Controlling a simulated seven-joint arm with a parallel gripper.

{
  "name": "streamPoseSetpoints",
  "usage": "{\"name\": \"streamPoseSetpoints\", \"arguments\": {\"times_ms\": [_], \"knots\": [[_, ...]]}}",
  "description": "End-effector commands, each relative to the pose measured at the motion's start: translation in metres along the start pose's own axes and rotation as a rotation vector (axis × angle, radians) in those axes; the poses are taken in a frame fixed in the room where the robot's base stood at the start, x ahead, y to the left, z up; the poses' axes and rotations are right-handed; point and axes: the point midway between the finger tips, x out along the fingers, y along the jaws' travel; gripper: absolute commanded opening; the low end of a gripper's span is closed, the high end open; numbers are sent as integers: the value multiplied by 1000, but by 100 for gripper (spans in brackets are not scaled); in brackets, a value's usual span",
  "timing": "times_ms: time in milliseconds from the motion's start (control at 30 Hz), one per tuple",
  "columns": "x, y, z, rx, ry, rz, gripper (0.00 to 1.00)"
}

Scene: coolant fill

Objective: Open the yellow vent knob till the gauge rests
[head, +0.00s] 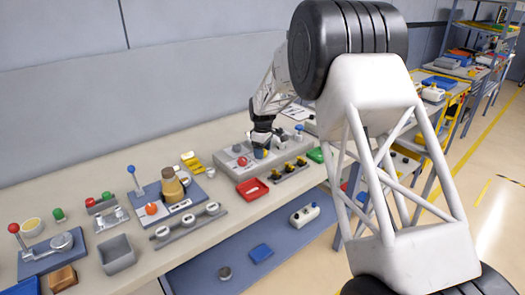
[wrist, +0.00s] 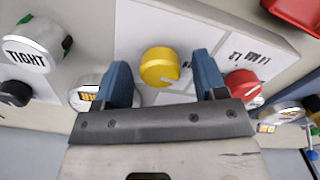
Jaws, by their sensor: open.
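The yellow vent knob (wrist: 160,67) sits on a light panel in the wrist view, with a small pale mark on its lower right side. My gripper (wrist: 161,75) is open, its two blue fingers on either side of the knob with a visible gap to each. In the head view my gripper (head: 261,149) is low over the grey panel (head: 228,168), and it mostly hides the knob there. A round white face with an orange patch (wrist: 82,99) is partly behind the left finger. I cannot tell whether it is the gauge, and no needle is readable.
A red knob (wrist: 242,84) is just right of the right finger. A white cap marked TIGHT (wrist: 27,48) is at the left. In the head view a red tray (head: 252,189) and a strip of black-and-yellow parts (head: 288,170) lie in front of the panel.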

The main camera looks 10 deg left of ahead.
Motion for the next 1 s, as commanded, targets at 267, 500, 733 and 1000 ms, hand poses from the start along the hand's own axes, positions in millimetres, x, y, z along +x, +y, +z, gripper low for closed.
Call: {"name": "streamPoseSetpoints", "arguments": {"times_ms": [267, 500, 733, 1000], "knots": [[-6, 0, 0, 0, 0, 0, 65], [-29, 0, 0, 0, 1, 2, 65], [-58, 0, 0, 0, 1, 1, 65], [-77, 0, 0, 0, 0, 0, 65]]}}
